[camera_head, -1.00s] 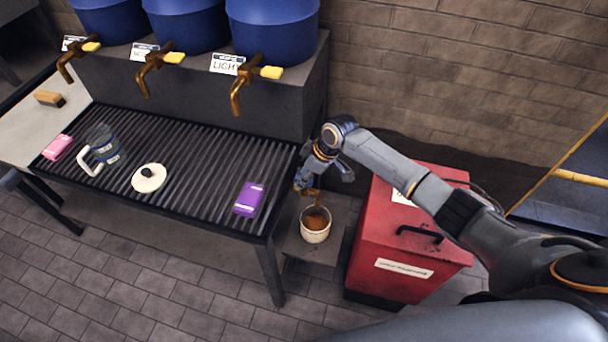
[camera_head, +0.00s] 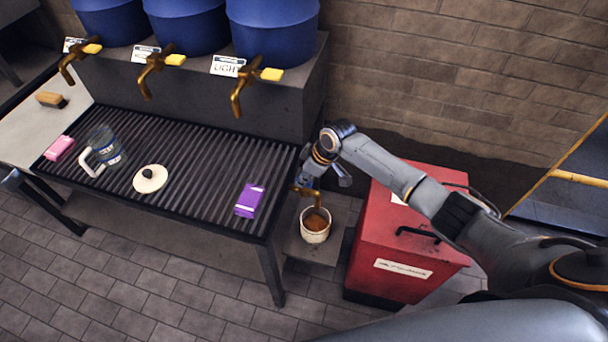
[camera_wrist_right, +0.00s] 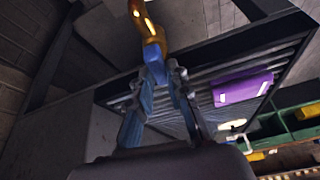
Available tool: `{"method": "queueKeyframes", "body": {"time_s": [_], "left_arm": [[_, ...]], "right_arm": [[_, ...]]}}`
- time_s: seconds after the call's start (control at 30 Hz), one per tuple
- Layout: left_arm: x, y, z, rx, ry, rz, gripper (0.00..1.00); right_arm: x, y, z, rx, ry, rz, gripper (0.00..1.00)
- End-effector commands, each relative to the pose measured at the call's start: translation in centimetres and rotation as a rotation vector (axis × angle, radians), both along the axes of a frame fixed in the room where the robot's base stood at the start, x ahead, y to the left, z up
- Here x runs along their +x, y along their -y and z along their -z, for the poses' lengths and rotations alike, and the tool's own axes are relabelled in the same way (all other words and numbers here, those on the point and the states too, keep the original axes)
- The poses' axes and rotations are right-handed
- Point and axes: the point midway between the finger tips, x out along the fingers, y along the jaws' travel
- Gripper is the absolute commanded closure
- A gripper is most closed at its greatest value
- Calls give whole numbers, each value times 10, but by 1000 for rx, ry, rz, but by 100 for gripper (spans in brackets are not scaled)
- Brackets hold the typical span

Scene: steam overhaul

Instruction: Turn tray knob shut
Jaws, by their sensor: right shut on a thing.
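A brass tray tap (camera_wrist_right: 138,18) with a blue knob (camera_wrist_right: 154,56) shows in the right wrist view. My right gripper (camera_wrist_right: 160,74) is shut on this knob, with a finger on each side. In the head view my right gripper (camera_head: 320,176) is at the right end of the slatted drip tray (camera_head: 190,150) and hides most of the knob. The brass spout (camera_head: 306,191) points down over a small pot (camera_head: 315,236) holding brown liquid. I cannot tell whether liquid is running from it. My left gripper is out of view.
A red bin (camera_head: 400,262) stands right of the pot, below my right arm. On the tray are a purple box (camera_head: 249,201), a white lid (camera_head: 150,179), a glass mug (camera_head: 106,146) and a pink block (camera_head: 59,148). Blue barrels (camera_head: 272,28) with brass taps stand behind.

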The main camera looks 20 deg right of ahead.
Motion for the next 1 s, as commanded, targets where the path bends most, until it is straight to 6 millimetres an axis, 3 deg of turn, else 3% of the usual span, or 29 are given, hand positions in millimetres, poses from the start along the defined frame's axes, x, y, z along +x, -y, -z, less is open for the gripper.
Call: {"method": "queueKeyframes", "body": {"time_s": [0.5,1.0], "left_arm": [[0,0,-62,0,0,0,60],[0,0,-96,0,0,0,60]], "right_arm": [[-1,-2,-6,3,-3,423,100],[-1,-3,-2,3,-3,899,100]]}}
